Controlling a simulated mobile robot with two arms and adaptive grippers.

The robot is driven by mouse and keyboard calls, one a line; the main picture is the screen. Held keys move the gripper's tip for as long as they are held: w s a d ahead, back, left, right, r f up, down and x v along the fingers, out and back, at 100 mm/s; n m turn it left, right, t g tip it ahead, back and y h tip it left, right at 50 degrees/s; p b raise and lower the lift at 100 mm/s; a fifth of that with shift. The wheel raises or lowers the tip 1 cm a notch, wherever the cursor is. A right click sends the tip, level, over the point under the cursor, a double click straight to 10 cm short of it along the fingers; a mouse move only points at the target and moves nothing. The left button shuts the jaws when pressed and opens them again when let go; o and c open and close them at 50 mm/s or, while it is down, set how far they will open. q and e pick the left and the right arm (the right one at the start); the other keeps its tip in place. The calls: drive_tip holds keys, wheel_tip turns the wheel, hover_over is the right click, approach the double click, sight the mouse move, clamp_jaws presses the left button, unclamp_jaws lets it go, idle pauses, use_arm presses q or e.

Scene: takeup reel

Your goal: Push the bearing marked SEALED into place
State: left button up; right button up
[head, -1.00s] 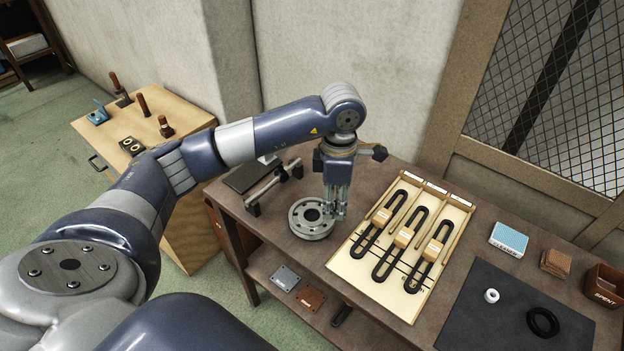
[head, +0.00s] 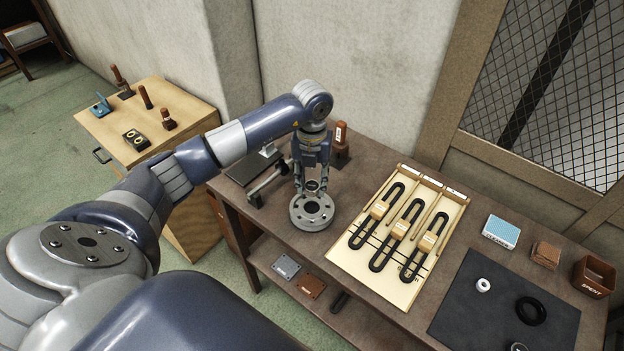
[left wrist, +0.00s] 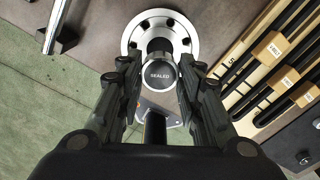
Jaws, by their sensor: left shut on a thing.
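The bearing marked SEALED (left wrist: 158,76) is a small dark disc with a pale rim, label facing the left wrist camera. It also shows in the head view (head: 313,185). My left gripper (head: 312,190) points down and is shut on it, with a finger on each side in the left wrist view. The round grey metal housing (head: 312,222) with holes around its face stands on the bench below the gripper. In the left wrist view the housing (left wrist: 186,38) lies just beyond the bearing, its dark centre bore partly hidden. The bearing appears above the housing. My right gripper is not in view.
A board with black belts (head: 350,270) lies right of the housing. A metal bar on a stand (head: 262,186) is at its left, and a brown-handled tool (head: 340,140) behind. A dark mat (head: 465,318) carries a white ring (head: 483,285) and black ring (head: 531,311).

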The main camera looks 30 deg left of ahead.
use_arm(q)
drive_tip(key=shift+f+b, duration=0.3)
wheel_tip(320, 180, down, 4)
drive_tip(key=b, duration=0.2)
drive_tip(key=shift+r+b, duration=0.15)
drive_tip(key=shift+b, duration=0.25)
drive_tip(key=shift+f+b, duration=0.6)
drive_tip(key=shift+f, duration=0.15)
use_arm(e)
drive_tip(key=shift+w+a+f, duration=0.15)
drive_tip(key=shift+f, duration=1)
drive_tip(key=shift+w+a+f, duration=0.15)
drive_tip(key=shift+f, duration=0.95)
use_arm(q)
drive_tip(key=shift+f, duration=0.25)
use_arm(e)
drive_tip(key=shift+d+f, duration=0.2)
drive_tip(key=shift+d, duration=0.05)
use_arm(q)
drive_tip(key=shift+f+b, duration=0.7)
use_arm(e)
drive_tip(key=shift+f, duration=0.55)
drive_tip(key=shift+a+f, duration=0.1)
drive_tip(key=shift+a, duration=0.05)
